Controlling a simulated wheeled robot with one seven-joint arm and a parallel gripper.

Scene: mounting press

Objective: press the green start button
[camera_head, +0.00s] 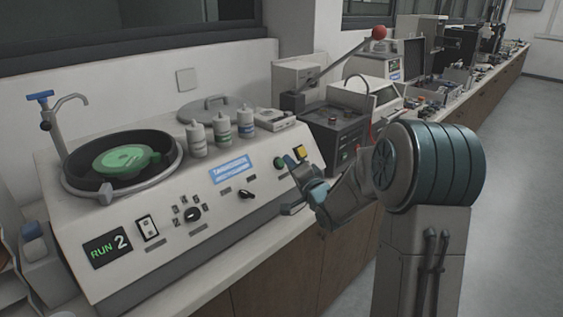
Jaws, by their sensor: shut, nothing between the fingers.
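The green button (280,163) is a small round dark-green button on the sloping front panel of the white press (165,245). It sits near the panel's upper right end, just left of a yellow button (300,151). A display (107,246) at the panel's lower left reads RUN 2. My gripper (290,208) is shut and empty, close to the panel's right end. In the picture it lies below and slightly right of the green button. I cannot tell whether it touches the panel.
A green disc (126,158) lies in the round bowl, with several bottles (221,130) behind. A dark box (337,130) and a red-balled lever (379,32) stand at the back. Open floor (520,200) lies to the right.

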